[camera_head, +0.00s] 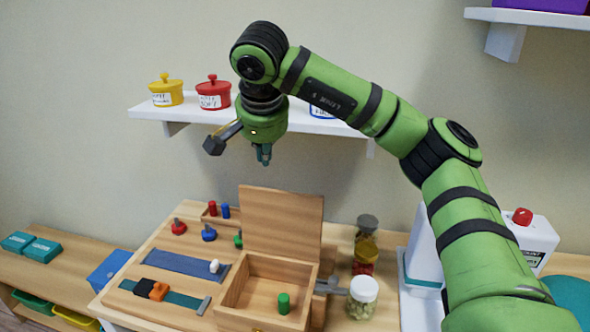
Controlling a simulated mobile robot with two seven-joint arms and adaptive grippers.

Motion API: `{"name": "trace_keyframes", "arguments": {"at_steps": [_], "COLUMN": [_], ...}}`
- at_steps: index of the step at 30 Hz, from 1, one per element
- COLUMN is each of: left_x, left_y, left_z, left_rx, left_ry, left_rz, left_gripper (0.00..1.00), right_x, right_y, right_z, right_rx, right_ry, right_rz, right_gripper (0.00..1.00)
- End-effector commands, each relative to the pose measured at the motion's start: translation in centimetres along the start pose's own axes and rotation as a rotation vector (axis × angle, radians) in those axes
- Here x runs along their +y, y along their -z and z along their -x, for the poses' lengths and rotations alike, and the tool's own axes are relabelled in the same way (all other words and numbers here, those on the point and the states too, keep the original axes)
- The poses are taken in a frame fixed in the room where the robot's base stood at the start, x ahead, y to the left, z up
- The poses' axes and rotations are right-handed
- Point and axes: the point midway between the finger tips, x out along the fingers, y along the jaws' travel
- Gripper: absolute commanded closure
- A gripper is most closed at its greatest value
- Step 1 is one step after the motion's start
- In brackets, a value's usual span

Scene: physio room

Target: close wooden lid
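The wooden lid (281,222) stands raised, nearly upright, at the back edge of the open wooden box (238,283). My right gripper (263,155) hangs high above and behind the lid, fingers pointing down, in front of the wall shelf. It is apart from the lid and holds nothing visible. Its fingertips look close together, but the angle hides whether there is a gap. My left gripper is not in view.
Pegs, a blue strip (186,263) and a strap board lie left of the box. A glass jar (362,298) and stacked small jars (366,245) stand close to its right, beside a grey metal part (329,287). Pots (213,93) stand on the wall shelf (180,110).

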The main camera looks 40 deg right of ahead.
Motion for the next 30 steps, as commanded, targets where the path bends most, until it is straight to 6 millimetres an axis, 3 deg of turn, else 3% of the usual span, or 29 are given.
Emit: {"name": "trace_keyframes", "arguments": {"at_steps": [1,3,6,12,21,30], "left_x": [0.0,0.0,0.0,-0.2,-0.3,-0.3], "left_y": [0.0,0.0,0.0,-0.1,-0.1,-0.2], "left_z": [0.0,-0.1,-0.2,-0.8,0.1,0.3], "left_rx": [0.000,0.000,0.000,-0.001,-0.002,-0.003], "left_ry": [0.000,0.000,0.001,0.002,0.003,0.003], "left_rz": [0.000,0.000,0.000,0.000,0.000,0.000], "left_gripper": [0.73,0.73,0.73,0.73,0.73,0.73], "right_x": [1.8,3.3,4.3,4.8,5.5,5.8], "right_y": [0.6,1.1,1.2,1.1,1.5,1.5], "right_z": [-0.3,-0.5,-1.0,-3.7,-8.5,-10.4], "right_rx": [0.016,0.026,0.029,0.025,0.027,0.029], "right_ry": [-0.065,-0.127,-0.164,-0.167,-0.164,-0.161], "right_rz": [0.017,0.036,0.047,0.046,0.045,0.045], "right_gripper": [1.00,1.00,1.00,1.00,1.00,1.00]}}
